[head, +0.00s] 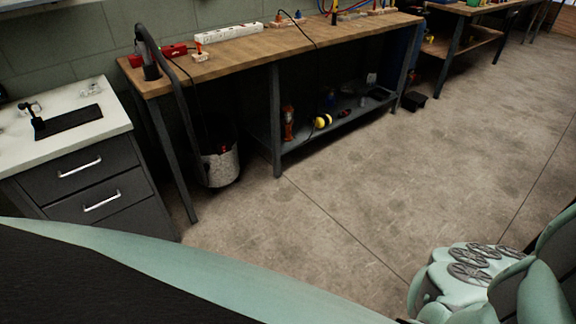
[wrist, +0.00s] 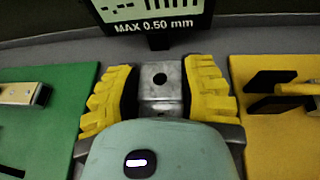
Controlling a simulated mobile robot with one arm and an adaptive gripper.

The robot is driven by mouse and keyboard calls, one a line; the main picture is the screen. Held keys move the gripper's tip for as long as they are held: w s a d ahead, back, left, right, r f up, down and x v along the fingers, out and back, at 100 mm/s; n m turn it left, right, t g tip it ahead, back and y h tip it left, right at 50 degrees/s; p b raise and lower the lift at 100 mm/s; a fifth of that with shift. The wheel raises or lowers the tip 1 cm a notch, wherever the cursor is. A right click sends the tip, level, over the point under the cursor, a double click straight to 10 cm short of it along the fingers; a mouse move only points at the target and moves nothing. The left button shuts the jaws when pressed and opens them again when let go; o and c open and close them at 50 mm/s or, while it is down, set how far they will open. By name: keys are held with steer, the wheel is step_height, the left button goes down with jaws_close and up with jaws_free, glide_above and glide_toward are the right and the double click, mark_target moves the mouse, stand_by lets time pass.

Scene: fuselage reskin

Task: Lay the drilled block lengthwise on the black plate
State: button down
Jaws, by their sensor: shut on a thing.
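The drilled block (wrist: 160,96) is a grey metal piece with a round dark hole in its top face. In the wrist view it sits between the two yellow ribbed fingers of my gripper (wrist: 160,72), which is shut on it. The block's near end is hidden by my wrist housing. I cannot tell whether the block is lifted or rests on a surface. The head view does not show my gripper's fingers or the block. I cannot make out the black plate for certain in the wrist view.
In the wrist view, a green mat (wrist: 55,125) lies left and a yellow mat (wrist: 285,140) right, both holding parts. A "MAX 0.50 mm" sign (wrist: 155,12) stands ahead. The head view shows a wooden bench (head: 235,52), a drawer cabinet (head: 85,175) and open floor.

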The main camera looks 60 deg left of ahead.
steer(key=shift+s+f, duration=0.1)
steer(key=shift+f, duration=0.95)
steer(key=shift+f, duration=0.2)
steer(key=c, duration=0.5)
jaws_free()
steer(key=shift+r, duration=0.1)
steer(key=shift+c, duration=0.2)
steer(key=shift+r, duration=0.15)
steer(key=b+v, duration=0.1)
steer(key=v, duration=1)
steer(key=shift+a, duration=0.2)
steer(key=shift+a+r, duration=0.15)
steer(key=shift+a, duration=0.15)
steer(key=shift+s, duration=0.1)
